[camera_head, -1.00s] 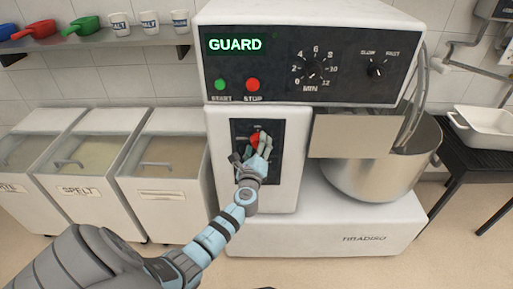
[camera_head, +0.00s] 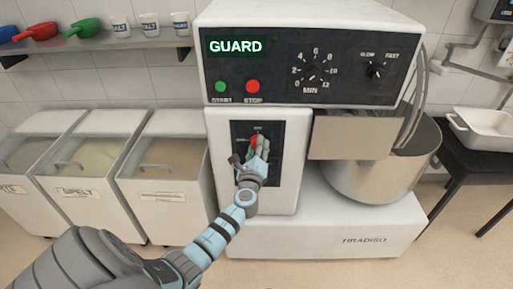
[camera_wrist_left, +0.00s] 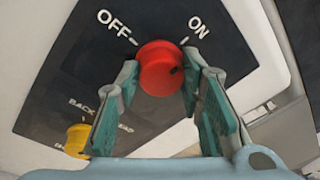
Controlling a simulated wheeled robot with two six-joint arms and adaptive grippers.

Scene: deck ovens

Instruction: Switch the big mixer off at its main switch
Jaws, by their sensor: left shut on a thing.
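The big mixer (camera_head: 300,195) stands in the middle of the head view, with a lit display (camera_head: 235,46) reading GUARD. Its main switch is a red rotary knob (camera_wrist_left: 158,68) on a black plate, with OFF at its upper left and ON at its upper right in the wrist view. A small dark mark shows on the knob's right side; I cannot tell the setting from it. My left gripper (camera_head: 258,150) is shut on the red knob, one finger on each side. In the head view the fingers partly hide the knob (camera_head: 256,141). My right gripper is not in view.
A yellow knob (camera_wrist_left: 77,140) sits below on the same plate. Green start (camera_head: 221,86) and red stop (camera_head: 252,87) buttons are above the switch. The steel bowl (camera_head: 380,172) is at the right; flour bins (camera_head: 160,205) stand close on the left.

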